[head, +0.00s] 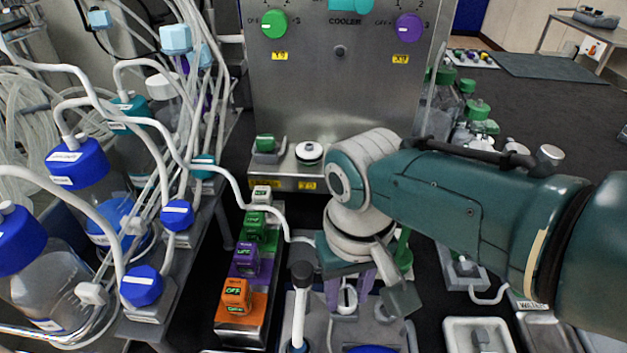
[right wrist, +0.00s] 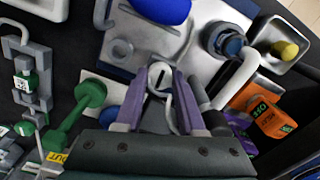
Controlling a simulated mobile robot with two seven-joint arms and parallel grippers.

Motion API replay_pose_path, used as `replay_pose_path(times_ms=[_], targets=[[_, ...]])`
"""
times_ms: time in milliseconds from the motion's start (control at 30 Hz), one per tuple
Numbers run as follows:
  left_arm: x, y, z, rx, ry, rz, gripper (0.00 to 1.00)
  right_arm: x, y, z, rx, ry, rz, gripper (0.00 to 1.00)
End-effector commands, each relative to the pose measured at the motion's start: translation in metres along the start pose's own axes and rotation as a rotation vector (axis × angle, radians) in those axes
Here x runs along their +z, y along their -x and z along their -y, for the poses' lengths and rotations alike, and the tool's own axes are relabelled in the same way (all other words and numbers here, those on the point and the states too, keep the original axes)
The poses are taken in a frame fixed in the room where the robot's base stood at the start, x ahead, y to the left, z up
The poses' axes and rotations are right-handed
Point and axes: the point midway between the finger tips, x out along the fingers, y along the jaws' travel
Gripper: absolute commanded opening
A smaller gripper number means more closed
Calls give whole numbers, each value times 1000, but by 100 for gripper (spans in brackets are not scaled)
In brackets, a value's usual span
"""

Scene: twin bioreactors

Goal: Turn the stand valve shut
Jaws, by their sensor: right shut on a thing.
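The stand valve is a small white knob (head: 347,299) with a dark mark, low in the middle of the head view on a grey stand. It also shows in the right wrist view as a white round cap (right wrist: 160,76) with a dark slot. My right gripper (head: 350,285) points down over it, its purple fingers on either side of the knob. In the right wrist view the gripper (right wrist: 169,84) is shut on the knob. Its palm and wrist partly hide the stand in the head view. My left gripper is out of view.
An orange, purple, green and white row of switch blocks (head: 237,294) stands left of the gripper. A black-topped white post (head: 300,300) is close beside it. The steel cooler panel (head: 340,100) rises behind. Tubes and blue-capped bottles (head: 78,163) crowd the left.

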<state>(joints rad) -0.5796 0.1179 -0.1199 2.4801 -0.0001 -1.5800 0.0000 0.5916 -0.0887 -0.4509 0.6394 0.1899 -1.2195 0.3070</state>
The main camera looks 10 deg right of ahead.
Motion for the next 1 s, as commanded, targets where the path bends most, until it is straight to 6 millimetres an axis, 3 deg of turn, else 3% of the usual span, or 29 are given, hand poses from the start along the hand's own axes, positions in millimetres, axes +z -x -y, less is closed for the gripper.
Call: replay_pose_path(times_ms=[733,767,1000], targets=[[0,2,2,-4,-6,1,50,-1,1,0,-1,-88,-2,0],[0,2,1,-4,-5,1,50,-1,1,0,-1,-88,-2,41],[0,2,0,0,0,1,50,-1,0,0,-1,-87,-1,68]])
